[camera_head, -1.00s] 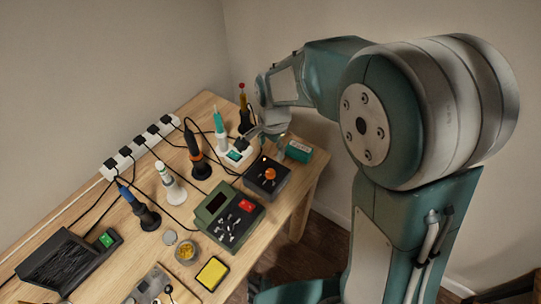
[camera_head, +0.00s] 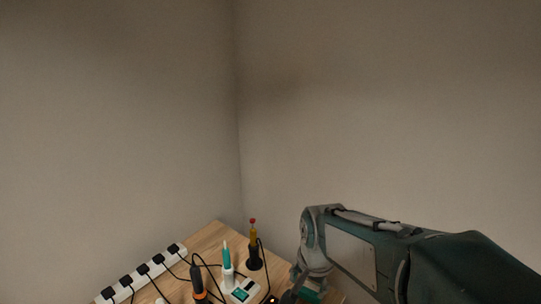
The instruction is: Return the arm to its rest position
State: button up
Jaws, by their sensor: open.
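My arm reaches in from the lower right of the head view, its teal and grey links bent down at the wrist. My gripper (camera_head: 290,296) is only partly visible at the bottom edge, low by the right side of the wooden workbench (camera_head: 213,238). It is open, and no object shows in it. Its fingertips are mostly cut off by the frame.
On the bench stand a white power strip (camera_head: 150,268), an orange-and-black tool (camera_head: 198,284), a teal-tipped white tool (camera_head: 227,268) and a yellow-handled tool with a red top (camera_head: 253,245). Cables run between them. Bare walls meet behind; the space above the bench is clear.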

jog(key=s+d+r+n+t, duration=0.1)
jog(key=s+d+r+n, duration=0.2)
jog(key=s, duration=0.4)
jog(key=s+d+r+n+t, duration=0.2)
jog(key=s+d+r+n, duration=0.1)
jog(key=s, duration=0.4)
jog(key=shift+d+r+h, duration=0.3)
jog(key=shift+d+r, duration=0.2)
jog(key=shift+d, duration=0.35)
